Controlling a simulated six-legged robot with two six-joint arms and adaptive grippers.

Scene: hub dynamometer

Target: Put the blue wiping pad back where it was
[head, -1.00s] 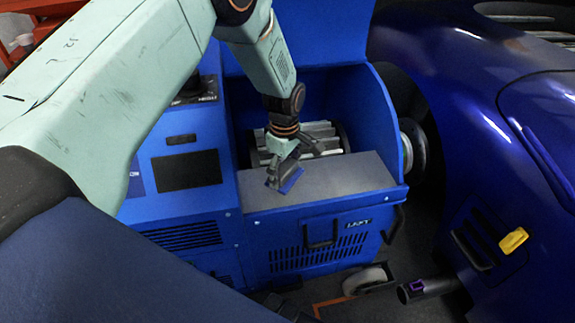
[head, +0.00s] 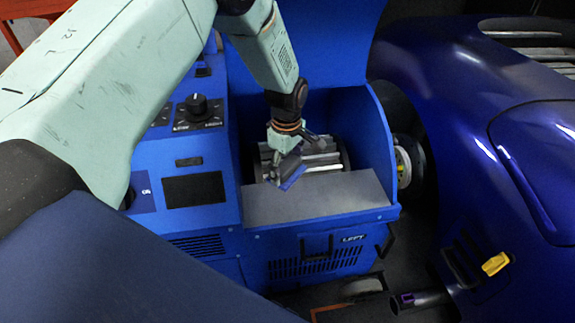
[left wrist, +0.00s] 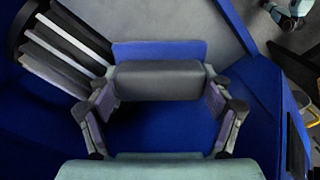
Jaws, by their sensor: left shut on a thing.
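The blue wiping pad (head: 293,178) has a dark grey grip block on its back. My left gripper (head: 292,158) is shut on that block, above the grey top ledge (head: 330,196) of the blue dynamometer, close in front of the roller. In the left wrist view, the pad's blue edge (left wrist: 160,51) shows beyond the grey block (left wrist: 158,80), with the left gripper's fingers (left wrist: 160,104) on both sides of it. I cannot tell whether the pad touches the ledge. My right gripper is not in view.
The ribbed roller (head: 320,160) sits in the blue housing behind the ledge. A control panel with a black knob (head: 197,104) stands to the left. A dark blue car body (head: 470,90) fills the right. A yellow object (head: 495,263) shows low on it.

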